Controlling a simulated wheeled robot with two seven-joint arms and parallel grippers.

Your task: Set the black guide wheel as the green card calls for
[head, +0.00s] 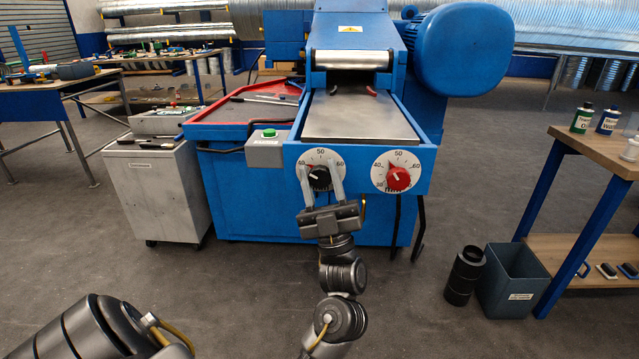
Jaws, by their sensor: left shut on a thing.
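The black guide wheel (320,179) sits at the centre of a white round dial on the front of the blue machine, with 50 and 60 readable on the dial. My left gripper (320,170) reaches up to it from below, with one finger on each side of the wheel, shut on it. The fingers cover parts of the dial, and I cannot read the wheel's setting clearly. No green card can be made out in the head view. My right gripper is not in view.
A red wheel (398,179) on a similar dial is close to the right. A grey box with a green button (269,133) is at the upper left. A grey cabinet (155,190) stands left; a blue bin (512,280) and workbench (600,155) stand right.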

